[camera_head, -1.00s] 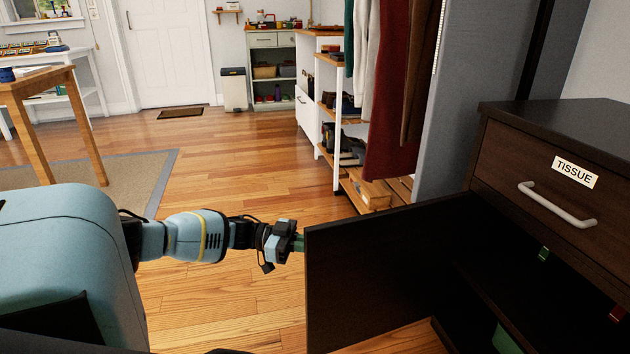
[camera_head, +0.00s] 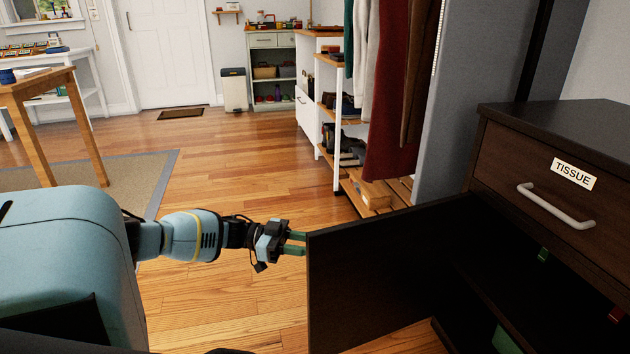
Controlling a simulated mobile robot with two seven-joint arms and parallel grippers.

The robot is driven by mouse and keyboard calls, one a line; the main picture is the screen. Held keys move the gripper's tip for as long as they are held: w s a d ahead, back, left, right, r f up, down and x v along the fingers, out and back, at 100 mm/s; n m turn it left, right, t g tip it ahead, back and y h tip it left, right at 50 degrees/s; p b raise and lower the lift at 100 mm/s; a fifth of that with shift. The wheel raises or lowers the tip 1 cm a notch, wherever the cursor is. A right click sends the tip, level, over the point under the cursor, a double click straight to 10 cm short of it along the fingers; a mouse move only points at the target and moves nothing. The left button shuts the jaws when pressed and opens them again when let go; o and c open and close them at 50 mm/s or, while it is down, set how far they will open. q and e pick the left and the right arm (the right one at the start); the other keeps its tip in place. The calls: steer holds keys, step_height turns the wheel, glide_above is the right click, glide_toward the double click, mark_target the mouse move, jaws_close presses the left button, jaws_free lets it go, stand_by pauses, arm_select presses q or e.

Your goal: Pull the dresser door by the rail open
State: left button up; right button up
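The dark brown dresser (camera_head: 555,112) stands at the right, with a drawer (camera_head: 510,160) labelled TISSUE and a grey bar handle (camera_head: 556,207). Below it, the dresser door (camera_head: 375,270) stands swung wide open, its free edge toward the left. The rail on the door is not visible; the door's outer face is turned away. My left gripper (camera_head: 302,244) is at the door's free edge, its two green fingers spread with a gap between them. I see nothing held; whether the tips touch the door is unclear. My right gripper is not in view.
The open compartment is dark, with a green item (camera_head: 506,340) low inside. A clothes rack with shoe shelves (camera_head: 345,170) stands behind the door. A wooden table (camera_head: 40,85) and rug (camera_head: 125,175) are at the left. The wooden floor (camera_head: 235,145) between is clear.

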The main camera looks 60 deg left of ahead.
arm_select(q)
steer(key=v, duration=0.5)
stand_by(0.5)
